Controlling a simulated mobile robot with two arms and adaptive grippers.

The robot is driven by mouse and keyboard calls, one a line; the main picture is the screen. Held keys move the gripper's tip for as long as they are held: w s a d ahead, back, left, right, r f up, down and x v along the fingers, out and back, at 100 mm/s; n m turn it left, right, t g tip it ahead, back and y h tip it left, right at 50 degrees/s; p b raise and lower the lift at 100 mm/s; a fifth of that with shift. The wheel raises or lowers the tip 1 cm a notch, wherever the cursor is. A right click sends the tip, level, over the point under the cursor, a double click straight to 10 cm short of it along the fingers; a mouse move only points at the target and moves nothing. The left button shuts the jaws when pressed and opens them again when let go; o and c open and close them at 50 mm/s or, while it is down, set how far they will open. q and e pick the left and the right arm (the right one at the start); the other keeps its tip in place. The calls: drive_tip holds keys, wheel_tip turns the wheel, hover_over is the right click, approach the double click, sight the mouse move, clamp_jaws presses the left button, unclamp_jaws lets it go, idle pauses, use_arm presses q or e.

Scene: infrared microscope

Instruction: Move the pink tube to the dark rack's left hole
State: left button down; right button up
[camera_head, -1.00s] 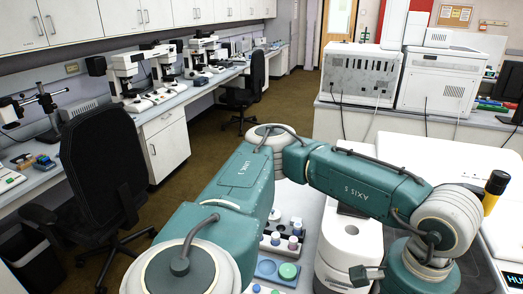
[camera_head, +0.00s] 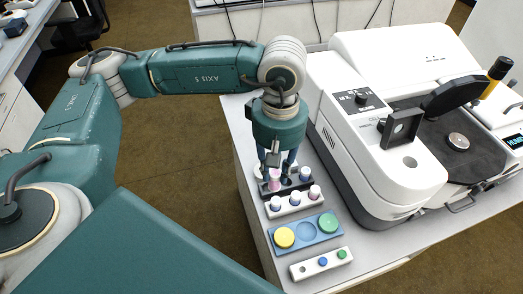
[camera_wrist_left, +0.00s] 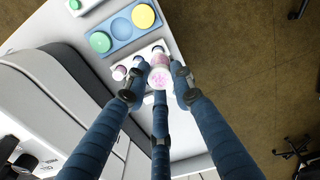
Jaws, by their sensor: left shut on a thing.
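My left gripper (camera_head: 277,165) points down over the far end of the row of racks and is shut on the pink tube (camera_head: 274,179). In the left wrist view the pink tube (camera_wrist_left: 160,76) shows between the blue fingers, its end facing the camera. The dark rack (camera_head: 302,181) is just beyond the white rack, partly hidden by the fingers and tube. The tube is at the left part of the dark rack; I cannot tell whether its lower end is in a hole. My right gripper is not in view.
A white rack (camera_head: 295,204) with several capped tubes stands just in front. Nearer are a blue tray (camera_head: 306,246) with yellow and green round pieces, and a white block (camera_head: 309,268) with small knobs. The large white instrument (camera_head: 375,150) stands close on the right.

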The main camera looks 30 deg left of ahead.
use_arm(q)
drive_tip(key=w+a+f+m, duration=0.3)
drive_tip(key=f+m, duration=0.4)
drive_tip(key=m, duration=0.8)
drive_tip(key=w+a+f+m, duration=0.3)
drive_tip(key=w+f+m, duration=0.2)
drive_tip(key=m, duration=1)
wheel_tip(320, 180, down, 3)
drive_tip(key=shift+f+p, duration=0.1)
drive_tip(key=shift+p, duration=0.3)
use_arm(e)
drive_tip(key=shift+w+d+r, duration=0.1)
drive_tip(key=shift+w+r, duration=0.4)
use_arm(q)
drive_tip(key=shift+f+b, duration=0.4)
drive_tip(key=shift+f, duration=0.15)
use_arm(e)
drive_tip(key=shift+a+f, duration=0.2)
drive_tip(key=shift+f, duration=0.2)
use_arm(q)
drive_tip(key=shift+f+b, duration=1)
drive_tip(key=shift+f, duration=0.4)
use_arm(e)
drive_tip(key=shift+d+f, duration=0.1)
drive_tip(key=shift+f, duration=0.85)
use_arm(q)
drive_tip(key=c, duration=1)
unclamp_jaws()
